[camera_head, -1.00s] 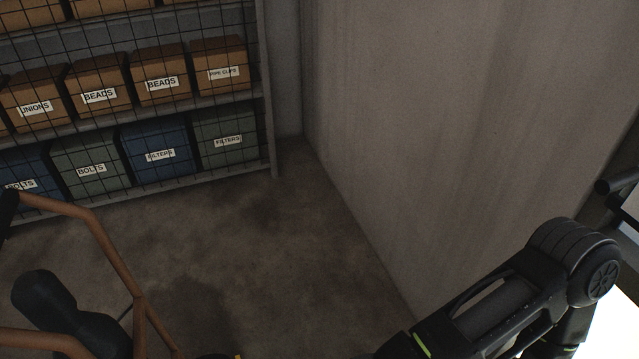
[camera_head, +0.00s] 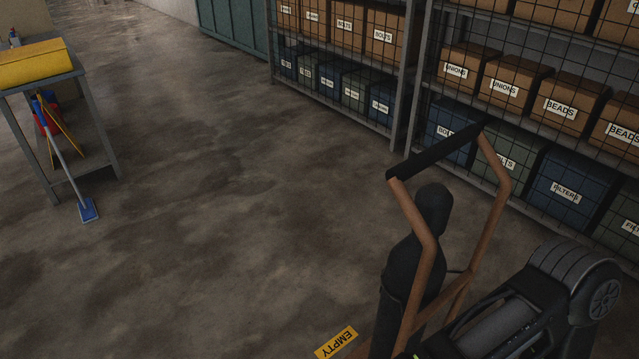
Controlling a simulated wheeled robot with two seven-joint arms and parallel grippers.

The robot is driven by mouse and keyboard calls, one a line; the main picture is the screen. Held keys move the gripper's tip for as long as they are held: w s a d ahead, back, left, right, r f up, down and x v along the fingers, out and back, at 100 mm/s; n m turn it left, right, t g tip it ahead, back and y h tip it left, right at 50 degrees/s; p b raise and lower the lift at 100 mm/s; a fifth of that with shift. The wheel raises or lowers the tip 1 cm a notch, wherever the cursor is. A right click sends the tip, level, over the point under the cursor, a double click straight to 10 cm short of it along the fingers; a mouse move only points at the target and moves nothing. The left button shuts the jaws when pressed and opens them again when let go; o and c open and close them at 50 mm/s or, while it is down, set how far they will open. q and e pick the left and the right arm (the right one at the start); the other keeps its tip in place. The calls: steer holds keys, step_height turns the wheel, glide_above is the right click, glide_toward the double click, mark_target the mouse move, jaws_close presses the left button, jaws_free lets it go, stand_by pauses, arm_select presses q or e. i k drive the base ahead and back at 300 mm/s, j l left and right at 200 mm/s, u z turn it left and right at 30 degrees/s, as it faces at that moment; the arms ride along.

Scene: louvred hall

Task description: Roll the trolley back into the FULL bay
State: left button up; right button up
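The trolley (camera_head: 428,262) shows at the lower right of centre, with a brown tubular frame and a black grip bar (camera_head: 436,152) across its top. A dark, round-shouldered cylinder (camera_head: 402,270) stands within the frame. The trolley's base and wheels are outside the picture. A yellow label reading EMPTY (camera_head: 337,343) lies at the bottom edge, left of the trolley. No FULL marking is in view. My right arm comes in at the lower right, close to the trolley frame. Neither gripper is in view, so I cannot tell whether either one touches the trolley.
Mesh-fronted shelves (camera_head: 398,90) with labelled boxes and bins stand behind the trolley and to the right. A workbench (camera_head: 85,130) with a yellow box (camera_head: 36,64) stands at the left, a blue mop (camera_head: 88,209) leaning against it. The concrete floor between is clear.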

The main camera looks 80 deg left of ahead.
mark_target(414, 272)
steer(key=i+j+u, duration=0.1)
steer(key=u, duration=2.25)
